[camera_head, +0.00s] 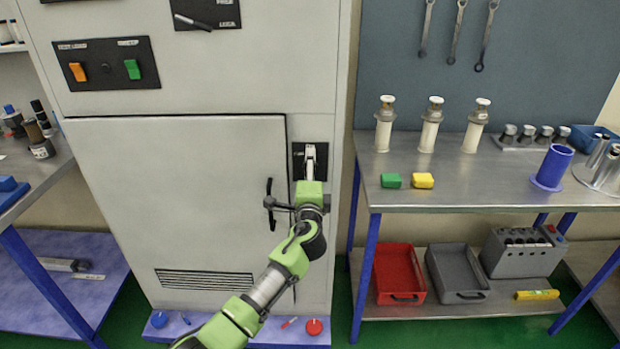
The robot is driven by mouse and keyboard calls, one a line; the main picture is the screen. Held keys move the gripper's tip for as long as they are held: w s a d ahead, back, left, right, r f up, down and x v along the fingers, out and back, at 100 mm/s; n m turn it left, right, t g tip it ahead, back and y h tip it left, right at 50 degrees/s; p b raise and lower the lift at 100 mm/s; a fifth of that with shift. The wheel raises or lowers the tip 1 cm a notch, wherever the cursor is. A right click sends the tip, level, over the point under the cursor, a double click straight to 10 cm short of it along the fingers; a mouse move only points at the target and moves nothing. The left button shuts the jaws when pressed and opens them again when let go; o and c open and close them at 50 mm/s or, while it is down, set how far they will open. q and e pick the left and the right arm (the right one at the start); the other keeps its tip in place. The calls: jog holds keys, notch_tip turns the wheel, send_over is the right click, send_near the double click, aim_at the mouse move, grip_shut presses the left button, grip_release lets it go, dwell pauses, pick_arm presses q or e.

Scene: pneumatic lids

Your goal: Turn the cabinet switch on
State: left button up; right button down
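The grey cabinet (190,200) stands in the centre left with its door shut. A small black switch panel (298,150) is set on the cabinet front to the right of the door, largely hidden by my gripper. My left gripper (310,152) is directly in front of this panel, reaching up at it. Whether it touches the switch, and whether its fingers are open or closed, I cannot tell. The switch's position is hidden. My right gripper is not in view.
A black door handle (270,204) is close left of my wrist. Another panel (107,63) has an orange and a green rocker. A higher panel (206,14) carries a lever. A workbench (480,193) with several items stands at right.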

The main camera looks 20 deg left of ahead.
pick_arm(q)
jog(key=v, duration=1.2)
jog(key=s+f+n+g+h, duration=0.1)
jog(key=s+f+g, duration=0.1)
jog(key=f, duration=1)
jog(key=s+f+g+h, duration=0.1)
jog(key=s+f+g, duration=0.15)
jog(key=f, duration=1.05)
jog(key=s+f+n+g+h, duration=0.1)
jog(key=s+f+g, duration=0.1)
jog(key=s+f, duration=0.45)
jog(key=s+f+n+g+h, duration=0.1)
jog(key=s+f+g, duration=0.15)
jog(key=f, duration=0.65)
jog(key=s+a+f+n+g, duration=0.1)
jog(key=s+f+n+g, duration=0.1)
jog(key=s+f, duration=0.6)
jog(key=s+a+f+n+g, duration=0.1)
jog(key=s+f+n+g, duration=0.2)
jog(key=s, duration=1.9)
jog(key=s+a+f+n+g+h, duration=0.1)
jog(key=s+f+n, duration=0.3)
jog(key=s+f, duration=0.8)
jog(key=s+a+g, duration=0.1)
jog(key=s, duration=0.2)
jog(key=shift+f+n, duration=0.3)
